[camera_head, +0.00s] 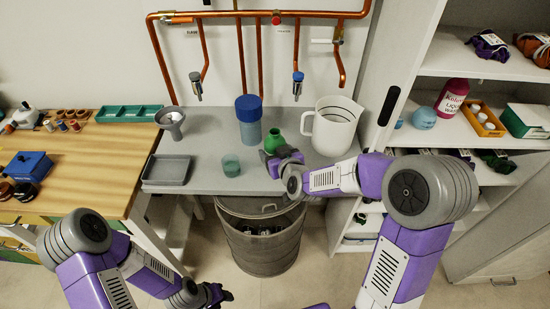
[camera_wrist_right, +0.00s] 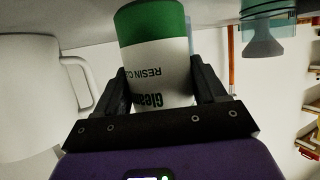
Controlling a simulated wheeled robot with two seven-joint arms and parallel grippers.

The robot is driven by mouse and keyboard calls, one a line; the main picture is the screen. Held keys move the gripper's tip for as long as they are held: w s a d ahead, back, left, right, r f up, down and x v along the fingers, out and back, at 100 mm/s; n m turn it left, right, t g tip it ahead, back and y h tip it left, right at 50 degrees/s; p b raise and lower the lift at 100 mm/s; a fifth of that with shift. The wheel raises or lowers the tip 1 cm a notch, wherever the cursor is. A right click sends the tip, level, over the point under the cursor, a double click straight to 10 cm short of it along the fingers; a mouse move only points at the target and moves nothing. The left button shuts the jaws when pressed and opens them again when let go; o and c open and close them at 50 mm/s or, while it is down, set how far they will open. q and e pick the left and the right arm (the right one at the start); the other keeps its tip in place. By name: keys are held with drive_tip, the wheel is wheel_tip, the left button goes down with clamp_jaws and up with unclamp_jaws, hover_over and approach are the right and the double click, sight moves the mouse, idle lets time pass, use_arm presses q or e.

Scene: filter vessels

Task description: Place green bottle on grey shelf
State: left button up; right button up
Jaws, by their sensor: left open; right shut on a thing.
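The green bottle (camera_head: 273,138) is at the grey shelf (camera_head: 208,150) under the copper pipes, left of the white jug. Its green top shows above my right gripper (camera_head: 282,163). In the right wrist view the bottle (camera_wrist_right: 158,62) has a green part and a white label with text, between the two dark fingers (camera_wrist_right: 163,95). My right gripper is shut on it. Whether its base touches the shelf is hidden by the gripper. My left gripper (camera_head: 218,295) is open, low at the front over the floor, away from the bottle.
A white jug (camera_head: 333,127) stands close on the right. A blue-lidded container (camera_head: 249,125), a small teal cup (camera_head: 231,166), a grey tray (camera_head: 166,171) and a funnel (camera_head: 172,124) are on the left. A bin (camera_head: 262,240) stands below. Open shelves (camera_head: 462,135) are at right.

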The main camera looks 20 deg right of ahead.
drive_tip(key=shift+w+f, duration=0.1)
drive_tip(key=shift+f, duration=0.6)
drive_tip(key=shift+f, duration=0.15)
drive_tip(key=o, duration=1.3)
drive_tip(key=b+v, duration=0.2)
drive_tip(key=v, duration=1)
drive_tip(key=shift+b, duration=0.35)
